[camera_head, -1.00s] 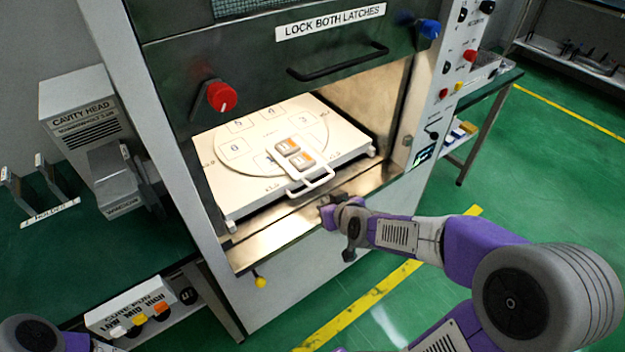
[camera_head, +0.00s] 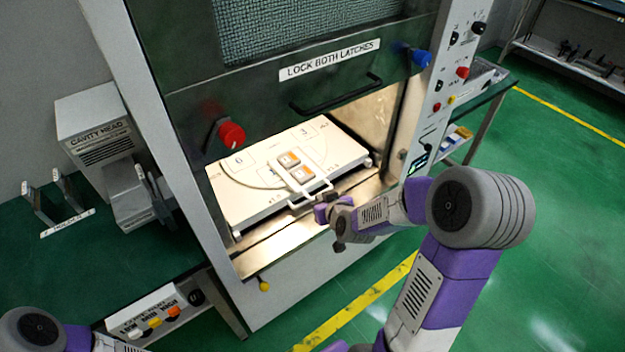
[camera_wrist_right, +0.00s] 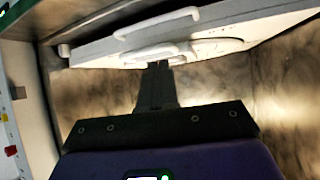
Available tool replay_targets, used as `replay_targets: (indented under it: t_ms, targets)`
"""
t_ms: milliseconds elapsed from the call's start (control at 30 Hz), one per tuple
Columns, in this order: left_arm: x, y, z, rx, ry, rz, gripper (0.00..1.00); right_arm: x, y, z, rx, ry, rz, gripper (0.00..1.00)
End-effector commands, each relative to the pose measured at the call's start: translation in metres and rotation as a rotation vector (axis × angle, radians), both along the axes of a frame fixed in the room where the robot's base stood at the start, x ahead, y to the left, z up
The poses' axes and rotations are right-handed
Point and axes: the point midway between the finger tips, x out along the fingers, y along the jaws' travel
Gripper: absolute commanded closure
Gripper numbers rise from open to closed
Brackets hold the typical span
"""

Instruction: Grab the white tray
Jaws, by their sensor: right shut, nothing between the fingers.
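The white tray (camera_head: 232,205) lies flat inside the lit cavity, its back part hidden by the raised door. Two orange-and-white pieces (camera_head: 302,173) sit on its top. A white loop handle (camera_head: 312,189) sticks out from its front edge. My right gripper (camera_head: 322,208) is just in front of this handle, low over the cavity sill.
The dark door (camera_head: 270,90) with a black bar handle (camera_head: 340,98) hangs over the opening. A red latch knob (camera_head: 231,134) and a blue one (camera_head: 421,58) flank it. A grey box (camera_head: 100,125) stands on the left bench. Green floor at right is open.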

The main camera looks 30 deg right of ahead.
Motion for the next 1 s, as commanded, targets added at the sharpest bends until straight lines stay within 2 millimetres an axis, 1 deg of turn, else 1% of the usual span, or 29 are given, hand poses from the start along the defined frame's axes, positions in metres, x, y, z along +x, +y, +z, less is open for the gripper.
replay_targets:
  t_ms: [33, 200, 367, 433, 500, 600, 1000]
  targets:
    - [0.0, 0.0, 0.004, 0.0, 0.001, 0.0, 0.57, 0.01, -0.001, -0.001, 0.004, 0.003, 0.001, 1.0]
    - [0.0, 0.0, 0.014, 0.0, 0.001, 0.0, 0.57, 0.044, -0.006, -0.001, 0.004, 0.002, 0.003, 1.0]
    - [0.0, 0.0, 0.022, 0.0, 0.001, 0.0, 0.57, 0.07, -0.01, 0.0, 0.004, 0.002, 0.003, 1.0]
    - [0.0, 0.0, 0.015, 0.0, 0.0, 0.0, 0.57, 0.069, -0.012, -0.015, 0.003, 0.006, 0.0, 1.0]
    - [0.0, 0.0, 0.009, 0.0, 0.001, 0.0, 0.57, 0.07, -0.011, -0.017, 0.001, 0.002, 0.001, 1.0]
    - [0.0, 0.0, 0.006, 0.0, 0.001, 0.001, 0.57, 0.069, -0.01, -0.018, 0.001, 0.002, 0.002, 1.0]
    - [0.0, 0.0, 0.006, 0.0, 0.0, 0.0, 0.57, 0.068, -0.01, -0.019, 0.003, 0.005, 0.002, 1.0]
